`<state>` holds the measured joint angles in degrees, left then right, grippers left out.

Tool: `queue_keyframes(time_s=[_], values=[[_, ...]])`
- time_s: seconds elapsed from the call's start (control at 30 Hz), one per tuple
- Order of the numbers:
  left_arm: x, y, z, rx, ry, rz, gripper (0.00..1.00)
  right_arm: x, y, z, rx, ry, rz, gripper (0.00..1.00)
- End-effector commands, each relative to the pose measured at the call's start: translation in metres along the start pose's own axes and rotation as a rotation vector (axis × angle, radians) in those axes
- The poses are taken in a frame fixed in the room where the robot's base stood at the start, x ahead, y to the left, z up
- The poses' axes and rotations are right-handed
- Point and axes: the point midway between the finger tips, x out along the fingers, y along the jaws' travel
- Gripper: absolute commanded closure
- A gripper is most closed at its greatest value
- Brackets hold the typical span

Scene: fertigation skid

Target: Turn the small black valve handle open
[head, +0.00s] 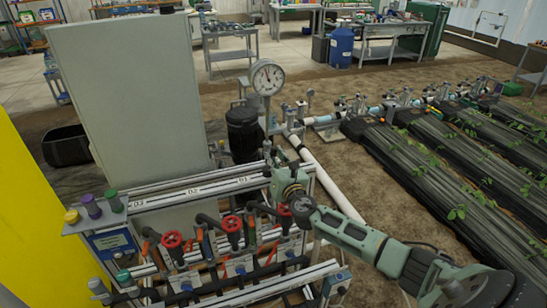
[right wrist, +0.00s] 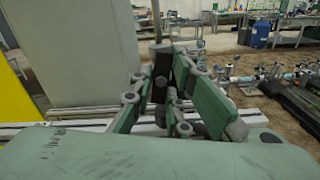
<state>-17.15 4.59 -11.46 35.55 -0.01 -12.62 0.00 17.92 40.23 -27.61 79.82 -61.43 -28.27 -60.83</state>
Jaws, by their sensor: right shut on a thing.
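My right gripper (head: 273,160) reaches in from the lower right, at the right end of the skid's upper rails, just below the pressure gauge. In the right wrist view its green fingers (right wrist: 170,58) are closed in around a dark upright piece (right wrist: 160,72), which I take to be the small black valve handle. The fingers hide most of it, and its angle is hard to read. In the head view the handle is hidden behind the gripper. My left gripper is not in view.
A round gauge (head: 267,77) and a black canister (head: 243,133) stand close to the gripper. Red handwheels (head: 231,223) sit on the lower pipes. A large grey cabinet (head: 130,85) is behind left. Planted rows (head: 440,165) and a white pipe (head: 330,182) lie right.

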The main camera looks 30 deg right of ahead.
Motion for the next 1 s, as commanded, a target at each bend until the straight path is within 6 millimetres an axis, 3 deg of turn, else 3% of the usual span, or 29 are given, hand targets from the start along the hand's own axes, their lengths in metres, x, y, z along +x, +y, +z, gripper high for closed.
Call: queue_keyframes(time_s=[0.4,0.97,1.0], values=[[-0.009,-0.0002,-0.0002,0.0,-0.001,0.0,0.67,-0.0017,-0.0014,-0.005,-0.195,0.009,-0.001,1.0],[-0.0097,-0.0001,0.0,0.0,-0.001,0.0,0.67,-0.0017,-0.0018,-0.0057,-0.227,0.009,-0.001,1.0],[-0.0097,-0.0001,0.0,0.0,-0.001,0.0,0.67,-0.0017,-0.0019,-0.0057,-0.227,0.009,-0.001,0.83]])
